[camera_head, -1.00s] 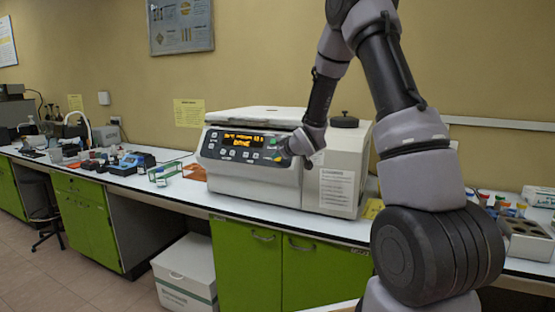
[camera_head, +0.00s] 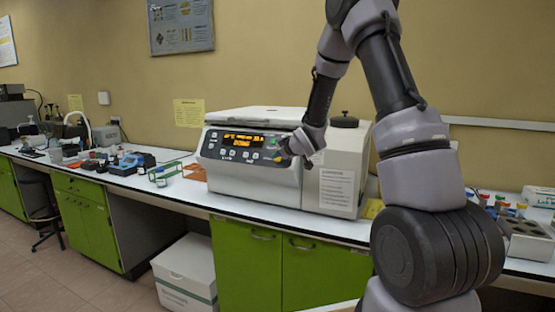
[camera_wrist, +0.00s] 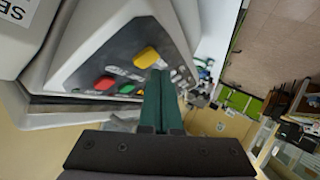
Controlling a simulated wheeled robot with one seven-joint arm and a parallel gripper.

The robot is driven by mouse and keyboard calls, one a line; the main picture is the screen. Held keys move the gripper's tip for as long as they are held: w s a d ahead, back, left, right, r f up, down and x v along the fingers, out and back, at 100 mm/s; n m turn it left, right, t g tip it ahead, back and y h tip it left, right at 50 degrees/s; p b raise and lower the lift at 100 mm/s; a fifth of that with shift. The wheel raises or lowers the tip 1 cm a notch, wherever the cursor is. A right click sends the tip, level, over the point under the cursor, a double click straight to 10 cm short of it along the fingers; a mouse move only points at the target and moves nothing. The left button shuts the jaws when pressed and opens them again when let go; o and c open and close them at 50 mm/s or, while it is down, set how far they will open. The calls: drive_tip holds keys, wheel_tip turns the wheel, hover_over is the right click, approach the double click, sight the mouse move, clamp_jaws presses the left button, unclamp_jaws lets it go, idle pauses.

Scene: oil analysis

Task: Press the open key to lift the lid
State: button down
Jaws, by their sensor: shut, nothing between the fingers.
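A pale centrifuge-like machine (camera_head: 245,177) stands on the bench, its white lid (camera_head: 258,113) lying flat on top. Its dark front panel (camera_head: 228,146) has a lit orange display (camera_head: 243,138) and several keys. In the wrist view the panel shows a large yellow key (camera_wrist: 147,57), a red key (camera_wrist: 104,83) and a green key (camera_wrist: 127,88). My gripper (camera_wrist: 160,76) is shut and empty, its dark green fingertips over the panel just below the yellow key. I cannot tell whether they touch a key. In the head view my gripper (camera_head: 286,155) is at the panel's right end. Key labels are unreadable.
Small racks and blue items (camera_head: 132,161) lie on the bench to the left. A black knob (camera_head: 344,120) stands on the machine's right rear. A grey block with holes (camera_head: 525,237) and colored caps are at far right. A white box (camera_head: 187,272) is on the floor.

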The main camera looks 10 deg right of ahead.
idle(0.8)
drive_tip(key=shift+w+d+f, duration=0.2)
drive_tip(key=shift+w, duration=0.1)
drive_tip(key=shift+w+d+f, duration=0.2)
drive_tip(key=shift+w, duration=0.05)
idle(0.7)
idle(0.4)
drive_tip(key=shift+s+a+r, duration=0.4)
drive_tip(key=shift+s, duration=0.15)
drive_tip(key=s+a+r, duration=0.2)
drive_tip(key=s, duration=0.1)
drive_tip(key=shift+s+a+r, duration=0.2)
drive_tip(key=shift+a+r, duration=0.05)
drive_tip(key=shift+r, duration=0.1)
idle(0.5)
